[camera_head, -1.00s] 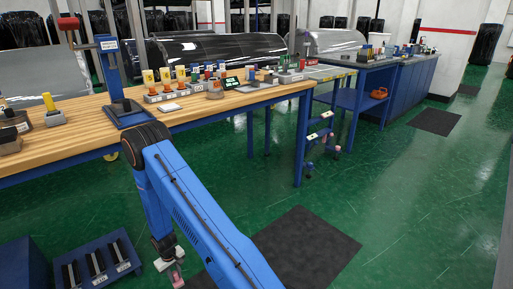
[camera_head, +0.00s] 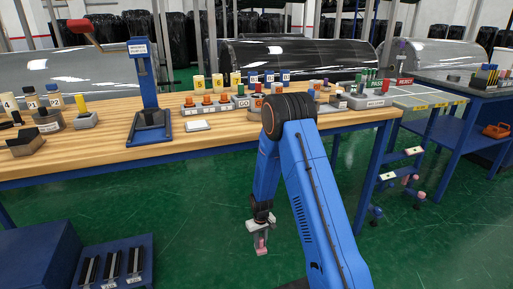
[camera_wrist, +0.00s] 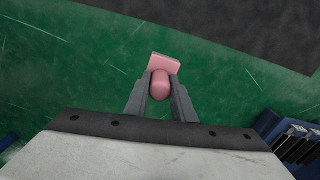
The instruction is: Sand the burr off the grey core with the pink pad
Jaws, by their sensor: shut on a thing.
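My gripper (camera_wrist: 160,92) is shut on the pink pad (camera_wrist: 164,63), which has a flat block end and a rounded handle between the two fingers. In the head view my gripper (camera_head: 261,238) hangs low over the green floor in front of the bench, with the pink pad (camera_head: 261,248) pointing down. The pad touches nothing else. I cannot pick out the grey core or its burr for sure in either view.
A wooden-topped bench (camera_head: 105,139) crosses the head view, carrying a blue stand (camera_head: 151,118), a white tile (camera_head: 198,125) and several small blocks. A blue rack (camera_head: 115,264) with black slots stands low at left. Open green floor lies between.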

